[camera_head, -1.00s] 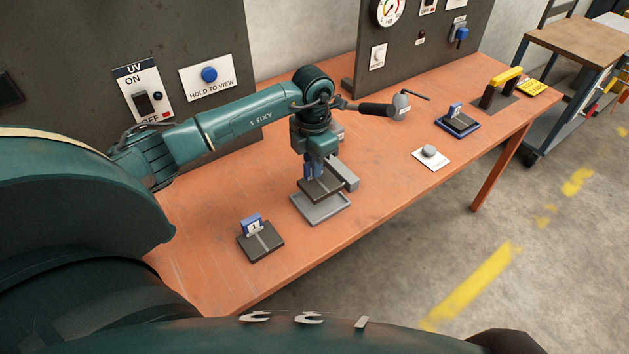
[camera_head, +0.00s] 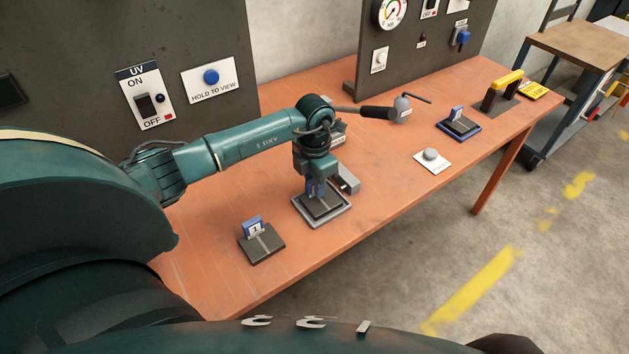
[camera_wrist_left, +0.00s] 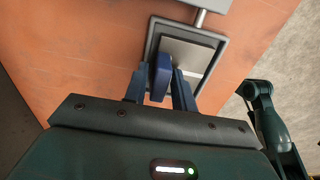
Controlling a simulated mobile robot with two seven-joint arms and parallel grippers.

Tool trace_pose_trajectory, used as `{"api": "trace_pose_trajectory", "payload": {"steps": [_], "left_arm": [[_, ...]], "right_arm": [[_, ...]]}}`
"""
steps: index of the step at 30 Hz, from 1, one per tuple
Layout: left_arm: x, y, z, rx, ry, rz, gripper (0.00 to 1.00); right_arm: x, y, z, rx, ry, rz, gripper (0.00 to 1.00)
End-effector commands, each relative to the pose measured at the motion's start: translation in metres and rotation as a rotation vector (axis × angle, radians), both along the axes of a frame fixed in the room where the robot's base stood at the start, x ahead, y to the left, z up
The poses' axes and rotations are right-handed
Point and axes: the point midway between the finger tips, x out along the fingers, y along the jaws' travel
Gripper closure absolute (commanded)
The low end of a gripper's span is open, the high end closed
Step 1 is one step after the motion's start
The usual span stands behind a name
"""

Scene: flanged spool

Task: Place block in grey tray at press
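A dark block (camera_head: 325,206) with a blue upright tab sits low in the grey tray (camera_head: 338,217) at the press, within the tray's rim. Both also show in the left wrist view, the tray (camera_wrist_left: 226,52) around the block's plate (camera_wrist_left: 188,55). My left gripper (camera_head: 315,188) points down over the block. Its fingers (camera_wrist_left: 161,90) are on either side of the blue tab (camera_wrist_left: 160,75) and appear shut on it. The press (camera_head: 347,178) is partly hidden behind my gripper and wrist. My right gripper is not in view.
A second dark block with a blue tab marked 1 (camera_head: 261,243) stands left of the tray. A black-handled lever (camera_head: 376,112) reaches right above the table. A white plate with a grey knob (camera_head: 431,158), a blue tray (camera_head: 459,127) with another block and a yellow-handled fixture (camera_head: 502,88) stand further right.

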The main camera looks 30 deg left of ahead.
Motion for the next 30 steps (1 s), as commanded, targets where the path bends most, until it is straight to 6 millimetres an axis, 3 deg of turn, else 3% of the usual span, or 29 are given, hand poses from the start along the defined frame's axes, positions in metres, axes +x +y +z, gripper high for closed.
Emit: {"api": "trace_pose_trajectory", "payload": {"steps": [3, 14, 30], "left_arm": [[0.000, 0.000, 0.000, 0.000, 0.000, 0.000, 0.64], [0.001, 0.000, 0.009, 0.000, -0.003, 0.000, 0.64], [0.001, 0.000, 0.110, 0.001, -0.004, 0.000, 0.64]], "right_arm": [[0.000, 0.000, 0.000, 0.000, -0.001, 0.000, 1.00], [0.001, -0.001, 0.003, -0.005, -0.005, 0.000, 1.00], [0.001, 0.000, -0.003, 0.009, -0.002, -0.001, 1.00]]}}
